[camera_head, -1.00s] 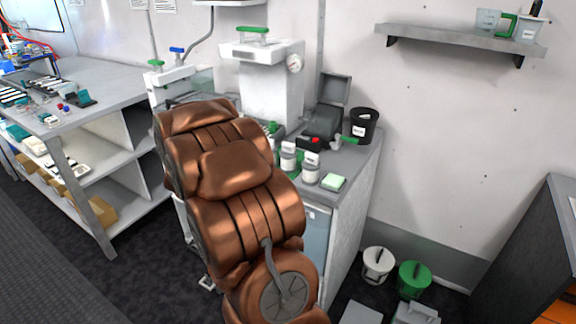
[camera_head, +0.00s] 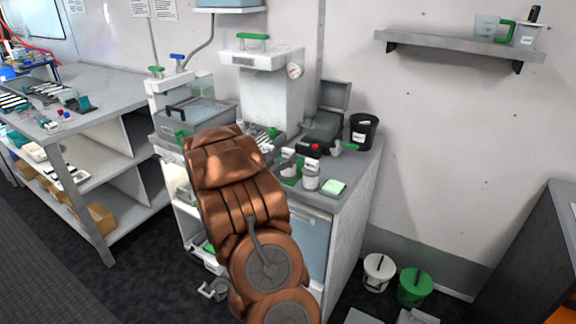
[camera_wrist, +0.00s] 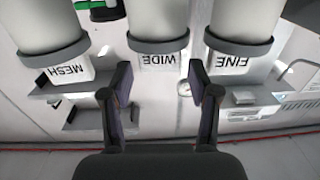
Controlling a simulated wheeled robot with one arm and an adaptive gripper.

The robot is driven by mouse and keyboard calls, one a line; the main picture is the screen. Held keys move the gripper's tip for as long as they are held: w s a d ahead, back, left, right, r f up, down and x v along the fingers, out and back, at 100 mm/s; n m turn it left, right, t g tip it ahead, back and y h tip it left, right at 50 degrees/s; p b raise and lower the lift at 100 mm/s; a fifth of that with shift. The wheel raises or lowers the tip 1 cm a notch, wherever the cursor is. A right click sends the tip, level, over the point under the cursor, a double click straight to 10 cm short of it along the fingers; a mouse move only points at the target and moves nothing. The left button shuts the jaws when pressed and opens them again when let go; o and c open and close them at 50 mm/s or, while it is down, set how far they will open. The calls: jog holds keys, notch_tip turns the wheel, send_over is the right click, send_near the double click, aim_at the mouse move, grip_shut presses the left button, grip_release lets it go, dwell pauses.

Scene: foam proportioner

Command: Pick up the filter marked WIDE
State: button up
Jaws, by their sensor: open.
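The filter marked WIDE (camera_wrist: 157,22) is a pale cylinder with a grey rim and a label that reads upside down, at the top centre of the wrist view. The filter marked MESH (camera_wrist: 42,22) is to its left and the filter marked FINE (camera_wrist: 241,20) to its right. My gripper (camera_wrist: 161,82) is open and empty. Its fingers stand apart, just below the WIDE label in the picture, one toward each side. I cannot tell whether they touch anything. In the head view my arm hides the gripper, and I cannot make out the filters.
The counter (camera_head: 357,170) holds labelled jars (camera_head: 311,177), a black bucket (camera_head: 363,131), a grey basin (camera_head: 197,118) and a white gauge unit (camera_head: 268,85). White (camera_head: 379,272) and green (camera_head: 415,287) buckets stand on the floor at right. A workbench (camera_head: 95,80) is at left.

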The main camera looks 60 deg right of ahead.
aim_at(287, 153)
jog(key=shift+w+d+f+p, duration=0.15)
jog(key=shift+d+p, duration=0.25)
jog(key=shift+d, duration=1.4)
grip_shut()
